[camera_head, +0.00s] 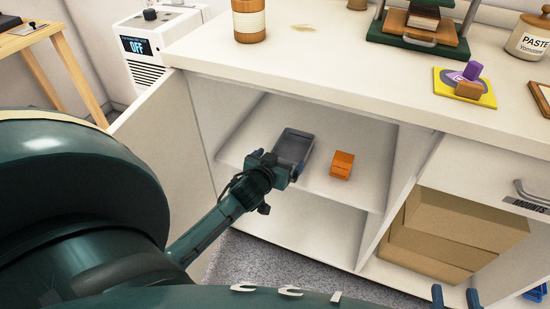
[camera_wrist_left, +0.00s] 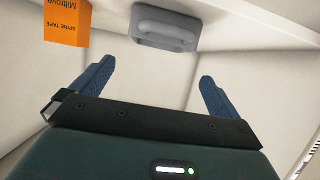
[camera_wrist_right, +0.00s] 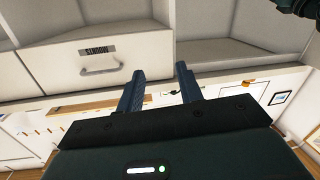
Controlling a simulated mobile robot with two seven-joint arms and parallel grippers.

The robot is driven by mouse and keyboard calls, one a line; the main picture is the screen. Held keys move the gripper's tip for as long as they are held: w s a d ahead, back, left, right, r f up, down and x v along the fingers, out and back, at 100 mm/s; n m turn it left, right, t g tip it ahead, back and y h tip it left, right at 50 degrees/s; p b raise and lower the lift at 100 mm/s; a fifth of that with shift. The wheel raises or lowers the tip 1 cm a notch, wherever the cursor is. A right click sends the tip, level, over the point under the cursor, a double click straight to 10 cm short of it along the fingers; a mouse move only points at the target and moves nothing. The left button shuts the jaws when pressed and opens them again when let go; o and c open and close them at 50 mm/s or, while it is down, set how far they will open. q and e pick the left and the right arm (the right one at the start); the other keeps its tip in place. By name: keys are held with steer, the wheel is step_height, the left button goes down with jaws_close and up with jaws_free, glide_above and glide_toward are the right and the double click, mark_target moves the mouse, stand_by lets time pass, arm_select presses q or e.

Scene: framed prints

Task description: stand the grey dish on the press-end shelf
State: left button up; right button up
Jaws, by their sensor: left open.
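The grey dish (camera_head: 294,147), a shallow rectangular tray, lies on the shelf (camera_head: 318,185) inside the open cupboard under the counter. It shows at the top of the left wrist view (camera_wrist_left: 166,28), with a raised bar or handle on its near side. My left gripper (camera_head: 275,165) is open at the dish's near edge, its fingers apart. In the left wrist view (camera_wrist_left: 156,75) nothing is between the fingers, and the dish lies beyond them. My right gripper (camera_head: 456,293) is open and empty, low at the right in front of the drawers. I cannot tell which shelf is the press-end one.
An orange box (camera_head: 342,164) stands just right of the dish on the same shelf. The cupboard door (camera_head: 165,135) is open at the left. A green press (camera_head: 425,35) stands on the counter. Brown boxes (camera_head: 440,240) fill the lower right compartment, below a drawer (camera_head: 490,180).

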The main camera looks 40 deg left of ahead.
arm_select(q)
steer(key=shift+v, duration=1.45)
arm_select(e)
steer(key=shift+d+g+h, duration=0.15)
steer(key=shift+g+h, duration=0.15)
steer(key=shift+g, duration=0.1)
